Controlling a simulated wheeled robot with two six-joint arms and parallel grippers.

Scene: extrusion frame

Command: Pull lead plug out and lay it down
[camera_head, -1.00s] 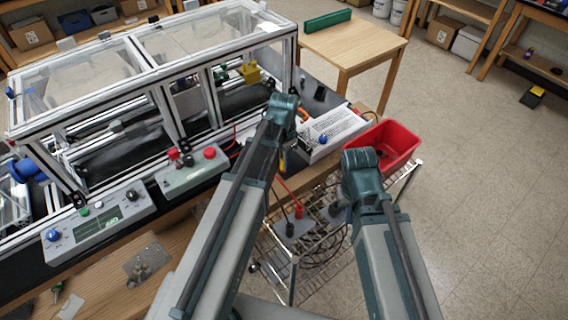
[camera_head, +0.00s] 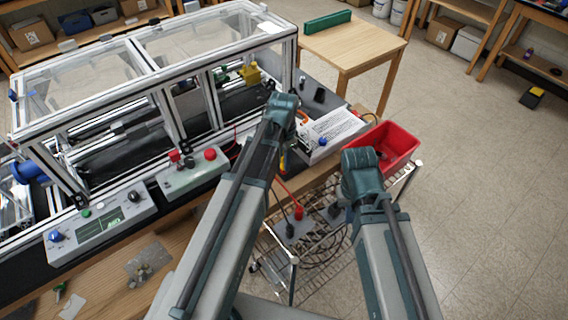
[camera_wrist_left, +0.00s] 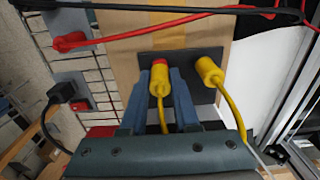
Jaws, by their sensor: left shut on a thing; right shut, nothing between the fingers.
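In the left wrist view, my left gripper (camera_wrist_left: 160,90) is shut on a yellow lead plug (camera_wrist_left: 159,84) with a red end. Its yellow lead (camera_wrist_left: 163,120) runs down between the blue fingers. The plug is in front of a dark plate (camera_wrist_left: 183,66); I cannot tell whether it is still seated there. A second yellow plug (camera_wrist_left: 209,72) sits on the same plate just right, with its own yellow lead. In the head view, the arms hide both grippers.
A red plug (camera_wrist_left: 70,41) and a black plug (camera_wrist_left: 62,92) are at the left in the wrist view. The head view shows a wire rack (camera_head: 278,270), a red bin (camera_head: 398,146), a white power unit (camera_head: 333,130) and a framed enclosure (camera_head: 143,58). Open floor lies right.

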